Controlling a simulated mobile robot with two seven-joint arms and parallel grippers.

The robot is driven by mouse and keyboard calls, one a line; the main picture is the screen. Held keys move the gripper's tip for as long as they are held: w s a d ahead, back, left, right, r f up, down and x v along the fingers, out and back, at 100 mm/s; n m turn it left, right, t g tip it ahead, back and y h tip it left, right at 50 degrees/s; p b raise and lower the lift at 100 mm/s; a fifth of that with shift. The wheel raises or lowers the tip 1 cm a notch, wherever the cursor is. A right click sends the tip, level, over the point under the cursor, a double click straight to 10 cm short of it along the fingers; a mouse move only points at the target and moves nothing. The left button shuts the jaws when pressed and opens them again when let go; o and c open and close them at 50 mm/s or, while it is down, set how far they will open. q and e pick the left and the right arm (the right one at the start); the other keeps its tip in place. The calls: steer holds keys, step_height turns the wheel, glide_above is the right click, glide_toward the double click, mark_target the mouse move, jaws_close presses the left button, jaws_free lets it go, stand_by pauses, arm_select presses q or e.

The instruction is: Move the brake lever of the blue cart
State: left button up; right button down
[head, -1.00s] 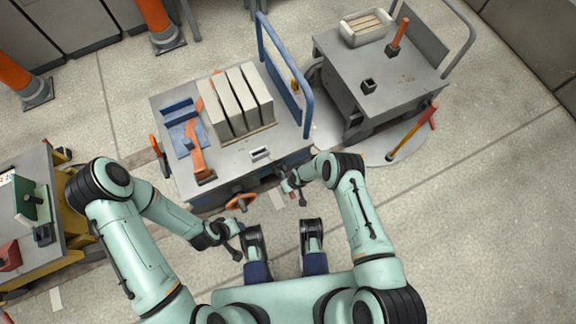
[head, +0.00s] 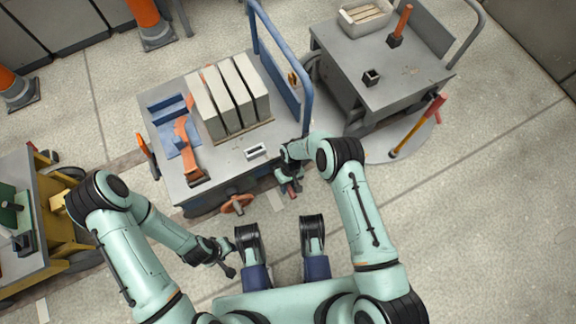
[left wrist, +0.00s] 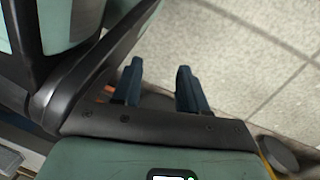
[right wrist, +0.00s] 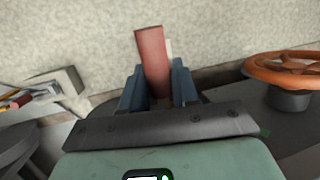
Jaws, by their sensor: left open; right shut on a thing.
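The blue cart (head: 225,160) has a grey deck and a tall blue push handle (head: 303,70). A red lever (right wrist: 152,60) stands between the fingers of my right gripper (right wrist: 157,85) in the right wrist view. My right gripper (head: 290,186) is shut on this lever at the cart's near right corner, beside the deck edge. The hand hides most of the lever in the head view. My left gripper (head: 226,268) is low, in front of the cart and apart from it. It is open and empty, with spread blue fingers in the left wrist view (left wrist: 158,88).
An orange handwheel (head: 237,204) sticks out at the cart's near side. Panels (head: 238,95) and an orange clamp (head: 188,150) sit on its deck. A grey cart (head: 390,75) stands right, a yellow cart (head: 60,220) left.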

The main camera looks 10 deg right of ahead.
steer(key=c, duration=1)
jaws_free()
steer(key=shift+o, duration=0.2)
arm_select(q)
steer(key=w+r+t+p, duration=0.2)
steer(key=w+r, duration=0.2)
steer(key=w, duration=0.1)
steer(key=shift+w+d+r+p, duration=0.2)
steer(key=shift+w+d+p, duration=0.1)
steer(key=shift+d+p, duration=0.1)
arm_select(e)
steer(key=v, duration=1.3)
steer(key=shift+r, duration=0.25)
steer(key=shift+o, duration=0.2)
